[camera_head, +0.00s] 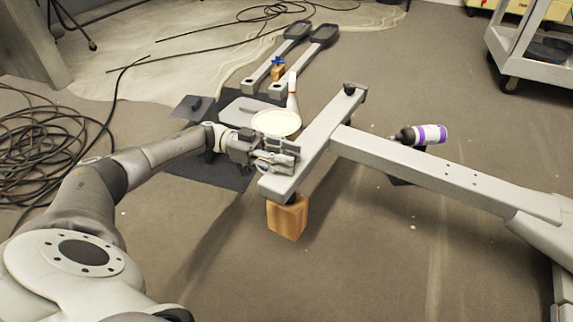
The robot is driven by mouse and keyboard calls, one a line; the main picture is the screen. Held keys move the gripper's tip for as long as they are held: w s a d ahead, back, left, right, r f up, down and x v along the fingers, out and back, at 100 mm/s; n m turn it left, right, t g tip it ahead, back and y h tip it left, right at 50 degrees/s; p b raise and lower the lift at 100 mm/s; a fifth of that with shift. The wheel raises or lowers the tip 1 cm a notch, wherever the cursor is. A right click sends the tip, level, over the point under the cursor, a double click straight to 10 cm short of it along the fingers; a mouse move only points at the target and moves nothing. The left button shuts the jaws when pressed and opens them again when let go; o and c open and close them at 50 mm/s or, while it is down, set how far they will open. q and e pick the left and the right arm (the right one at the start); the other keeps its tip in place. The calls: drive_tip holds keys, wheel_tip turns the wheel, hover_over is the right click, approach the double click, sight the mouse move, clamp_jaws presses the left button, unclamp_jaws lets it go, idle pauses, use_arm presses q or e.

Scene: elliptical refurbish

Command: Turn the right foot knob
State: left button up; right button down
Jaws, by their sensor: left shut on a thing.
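The grey elliptical frame has a crossbar (318,130) joined to a long beam (430,170) that runs to the right. A small black knob (360,89) shows at the crossbar's far end. Another dark foot piece (291,197) shows only in part under the near end, just above a wooden block (287,218). My left gripper (287,156) lies against the crossbar near its near end and appears shut on it. The exact contact of the fingers is partly hidden. My right gripper is not in view.
A white round dish (276,123) and a pale cone-shaped bottle (292,95) are close behind my left gripper. Two pedal arms (265,72) lie further back. A purple-and-white tool (425,134) lies beyond the beam. Cables (45,150) coil at left. The front floor is clear.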

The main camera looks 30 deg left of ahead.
use_arm(q)
drive_tip(key=shift+d+m+g+b, duration=0.1)
drive_tip(key=shift+m+g+b, duration=0.65)
drive_tip(key=shift+g, duration=0.45)
drive_tip(key=o, duration=1.1)
drive_tip(key=shift+c, duration=0.2)
drive_tip(key=a, duration=0.7)
drive_tip(key=shift+s+a, duration=0.2)
drive_tip(key=shift+s, duration=0.05)
